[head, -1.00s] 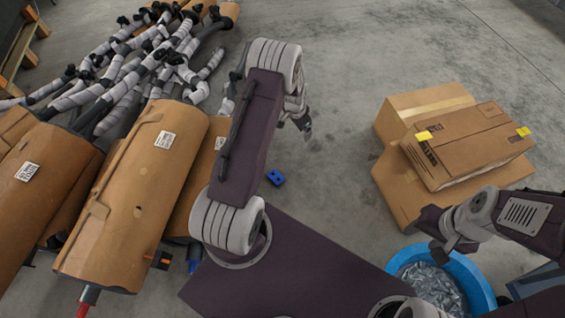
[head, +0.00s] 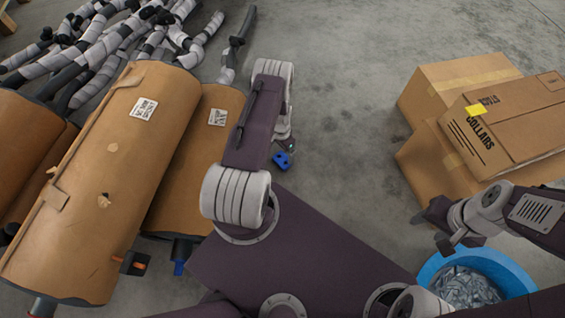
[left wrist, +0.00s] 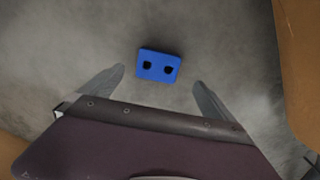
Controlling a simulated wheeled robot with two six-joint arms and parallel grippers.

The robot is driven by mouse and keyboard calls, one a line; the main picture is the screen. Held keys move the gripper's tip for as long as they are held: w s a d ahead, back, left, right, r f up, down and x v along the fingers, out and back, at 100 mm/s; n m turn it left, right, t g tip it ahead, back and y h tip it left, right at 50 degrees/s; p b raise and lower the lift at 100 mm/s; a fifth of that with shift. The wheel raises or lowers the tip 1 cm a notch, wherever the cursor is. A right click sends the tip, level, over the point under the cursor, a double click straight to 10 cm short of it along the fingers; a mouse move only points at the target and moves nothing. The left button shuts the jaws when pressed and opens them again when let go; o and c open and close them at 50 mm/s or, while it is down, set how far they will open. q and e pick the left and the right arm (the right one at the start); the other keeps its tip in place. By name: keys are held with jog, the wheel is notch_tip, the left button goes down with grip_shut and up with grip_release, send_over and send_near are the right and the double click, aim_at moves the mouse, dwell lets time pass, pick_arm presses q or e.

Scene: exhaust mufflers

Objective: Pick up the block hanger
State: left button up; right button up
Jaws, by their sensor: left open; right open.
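In the left wrist view the block hanger (left wrist: 159,66) lies at upper middle, in line with the gap between my left gripper's fingers. My left gripper (left wrist: 159,78) is open and empty, pointing down at the block without visible contact. In the head view my left arm partly hides that gripper (head: 289,146), close by the block. My right gripper (head: 434,228) is open, far to the right, near a blue bin.
Large brown wrapped mufflers (head: 125,180) lie to the left, with grey-wrapped pipes (head: 110,50) behind. Cardboard boxes (head: 505,125) are stacked at right. The blue bin (head: 428,272) holds shiny metal pieces. Floor (head: 345,120) is clear between mufflers and boxes.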

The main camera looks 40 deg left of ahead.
aim_at(282, 159)
pick_arm(q)
jog(key=f+b, duration=0.4)
jog(key=f, duration=0.1)
jog(key=f+b, duration=0.2)
jog(key=f, duration=0.1)
jog(key=shift+w+d, duration=0.1)
jog(key=shift+d, duration=0.15)
pick_arm(e)
notch_tip(282, 159, down, 7)
pick_arm(q)
jog(key=shift+r, duration=0.1)
jog(key=shift+c, duration=0.7)
jog(key=c, duration=1.4)
notch_tip(282, 159, up, 5)
jog(key=p, duration=0.4)
jog(key=shift+f, duration=0.2)
jog(key=w+d+r+p, duration=0.1)
jog(key=d+r+p, duration=0.1)
jog(key=d, duration=0.1)
jog(key=d+r+p, duration=0.2)
jog(key=d, duration=0.2)
jog(key=w+d+r+p, duration=0.1)
jog(key=d+r+p, duration=0.1)
jog(key=d, duration=0.2)
jog(key=shift+w+d+r+p, duration=0.2)
jog(key=shift+w+p, duration=0.1)
jog(key=shift+p, duration=0.05)
pick_arm(e)
notch_tip(282, 159, up, 11)
jog(key=shift+f, duration=0.2)
